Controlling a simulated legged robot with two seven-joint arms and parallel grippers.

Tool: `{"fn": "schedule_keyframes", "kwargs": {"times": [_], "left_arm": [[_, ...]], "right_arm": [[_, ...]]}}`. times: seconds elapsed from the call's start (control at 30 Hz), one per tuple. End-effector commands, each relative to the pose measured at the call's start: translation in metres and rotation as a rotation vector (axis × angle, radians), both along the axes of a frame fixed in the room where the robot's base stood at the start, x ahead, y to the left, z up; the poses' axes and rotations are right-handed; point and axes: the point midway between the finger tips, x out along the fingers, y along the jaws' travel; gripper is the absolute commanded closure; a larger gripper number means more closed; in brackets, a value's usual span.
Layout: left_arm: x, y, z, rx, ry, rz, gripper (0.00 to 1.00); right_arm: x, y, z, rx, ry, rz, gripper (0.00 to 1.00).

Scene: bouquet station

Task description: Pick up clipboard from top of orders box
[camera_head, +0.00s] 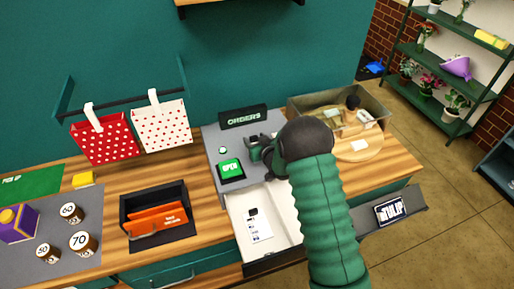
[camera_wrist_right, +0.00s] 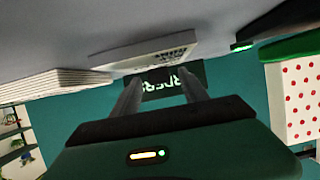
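The orders box (camera_head: 212,140) is a grey box with a black ORDERS sign (camera_head: 243,117) at its back. The sign also shows upside down in the right wrist view (camera_wrist_right: 172,82). I cannot clearly make out a clipboard on the box top; my right arm covers part of it. My right gripper (camera_head: 258,150) is over the box top, just in front of the sign. In the right wrist view its two fingers (camera_wrist_right: 161,92) are apart, with nothing visible between them. A flat pale piece with dark slots (camera_wrist_right: 145,56) lies close by the fingers. My left gripper is out of view.
An open drawer (camera_head: 236,208) holds a white card with black marks (camera_head: 259,226). A black tray (camera_head: 130,210) holds orange envelopes. A bin (camera_head: 374,103) stands right of the box.

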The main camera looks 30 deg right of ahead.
Motion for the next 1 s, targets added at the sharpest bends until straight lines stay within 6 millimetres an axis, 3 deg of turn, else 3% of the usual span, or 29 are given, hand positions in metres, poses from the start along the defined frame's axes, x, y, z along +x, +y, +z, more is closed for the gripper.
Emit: {"fn": "schedule_keyframes", "kwargs": {"times": [0.07, 0.37, 0.77, 1.0], "left_arm": [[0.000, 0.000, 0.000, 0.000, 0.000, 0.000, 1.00], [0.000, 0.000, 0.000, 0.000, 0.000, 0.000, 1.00], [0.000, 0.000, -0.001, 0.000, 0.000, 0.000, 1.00], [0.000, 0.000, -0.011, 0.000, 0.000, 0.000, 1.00]], "right_arm": [[0.000, 0.000, 0.000, 0.000, 0.000, 0.000, 0.60], [0.000, 0.000, 0.000, 0.000, 0.000, 0.000, 0.99], [0.000, 0.000, 0.002, 0.000, 0.000, 0.000, 1.00], [0.000, 0.000, 0.024, 0.000, -0.004, -0.001, 1.00]]}}
